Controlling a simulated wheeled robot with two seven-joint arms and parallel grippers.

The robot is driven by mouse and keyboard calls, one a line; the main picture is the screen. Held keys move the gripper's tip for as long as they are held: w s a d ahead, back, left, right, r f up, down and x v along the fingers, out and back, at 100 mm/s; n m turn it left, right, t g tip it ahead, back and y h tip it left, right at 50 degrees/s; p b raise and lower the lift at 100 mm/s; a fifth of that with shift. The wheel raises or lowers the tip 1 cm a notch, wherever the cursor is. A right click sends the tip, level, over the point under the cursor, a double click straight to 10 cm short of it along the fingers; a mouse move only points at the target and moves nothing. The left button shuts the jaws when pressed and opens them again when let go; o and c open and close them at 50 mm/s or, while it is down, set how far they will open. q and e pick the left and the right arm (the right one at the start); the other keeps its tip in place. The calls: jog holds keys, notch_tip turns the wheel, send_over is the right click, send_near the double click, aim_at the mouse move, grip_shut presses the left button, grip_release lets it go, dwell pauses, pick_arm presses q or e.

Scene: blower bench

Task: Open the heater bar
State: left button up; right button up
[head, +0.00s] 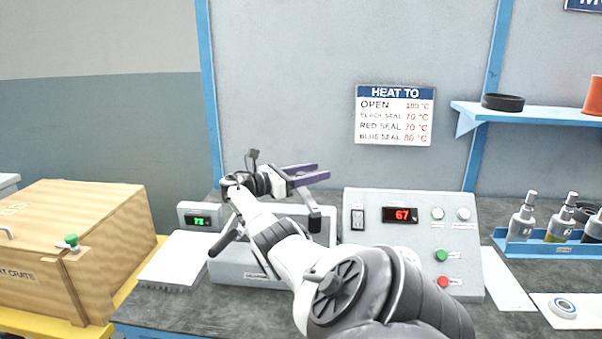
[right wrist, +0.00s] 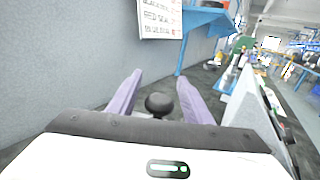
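A pale grey bench unit (head: 230,265), which looks like the heater, stands on the bench, partly hidden behind my right arm. I cannot clearly make out its bar in the head view. My right gripper (head: 309,175) has two purple fingers, spread apart, above the unit and pointing right. In the right wrist view, a round black knob (right wrist: 160,104) shows between the fingers, with a gap on each side. I cannot tell how deep it lies between them. My left gripper is not in view.
A control box (head: 365,262) reads 67 in red, with green and red buttons. The wall sign (head: 394,115) lists heating temperatures. A small display (head: 199,219) and a wooden crate (head: 75,245) are left. A bottle tray (head: 540,247) and blue shelf (head: 535,113) are right.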

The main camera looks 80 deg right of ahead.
aim_at(296, 175)
jog(key=v, duration=0.9)
jog(key=shift+w+a+b, duration=0.15)
jog(key=shift+b, duration=0.2)
jog(key=shift+w+a, duration=0.3)
jog(key=shift+w, duration=0.1)
